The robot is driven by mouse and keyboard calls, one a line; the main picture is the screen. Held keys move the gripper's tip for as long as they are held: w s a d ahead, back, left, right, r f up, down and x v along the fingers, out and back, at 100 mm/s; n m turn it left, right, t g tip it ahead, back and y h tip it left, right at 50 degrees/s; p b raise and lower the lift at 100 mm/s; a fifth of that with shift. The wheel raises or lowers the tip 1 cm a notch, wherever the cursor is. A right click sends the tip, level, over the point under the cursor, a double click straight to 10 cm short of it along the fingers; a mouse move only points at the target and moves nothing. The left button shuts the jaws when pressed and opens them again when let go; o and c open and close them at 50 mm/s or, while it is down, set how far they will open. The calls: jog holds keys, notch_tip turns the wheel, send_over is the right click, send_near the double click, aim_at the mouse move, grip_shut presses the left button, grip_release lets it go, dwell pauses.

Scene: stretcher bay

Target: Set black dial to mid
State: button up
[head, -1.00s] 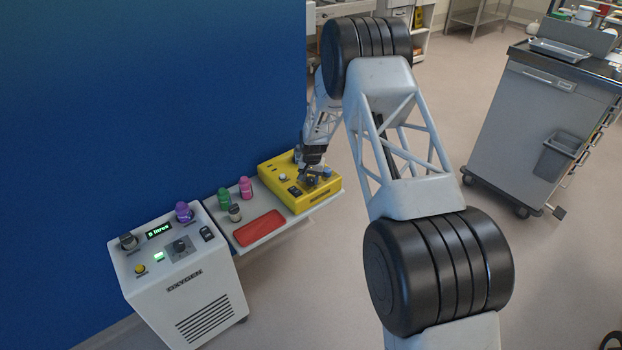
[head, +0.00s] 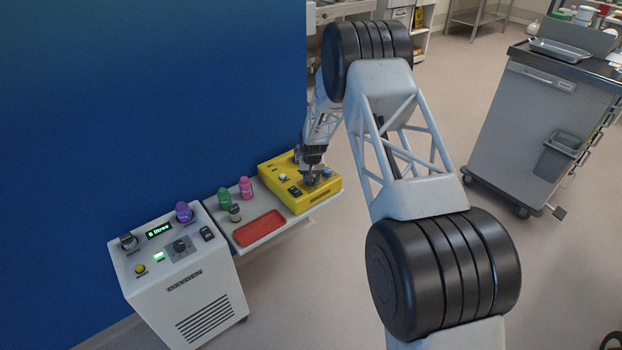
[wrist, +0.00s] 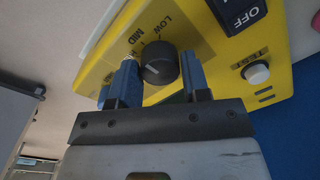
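The black dial (wrist: 158,63) sits on a yellow panel box (wrist: 212,60), with LOW, MID and a partly hidden label starting with H printed around it. A faint light mark shows on the dial, but I cannot tell surely which label it points to. My gripper (wrist: 159,68) has its two blue-grey fingers on either side of the dial, with small gaps, and looks open.
The box also carries an OFF rocker switch (wrist: 238,12) and a white TEST button (wrist: 257,73). Its shelf holds a red tray (head: 259,228), a green bottle (head: 223,198) and a pink bottle (head: 246,187). An oxygen unit (head: 190,285) stands left; a blue wall (head: 150,100) rises behind.

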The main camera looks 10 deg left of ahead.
jog(key=o, duration=0.3)
jog(key=shift+o, duration=0.2)
jog(key=shift+r, duration=0.1)
jog(key=shift+d+r, duration=0.15)
jog(key=shift+r, duration=3.6)
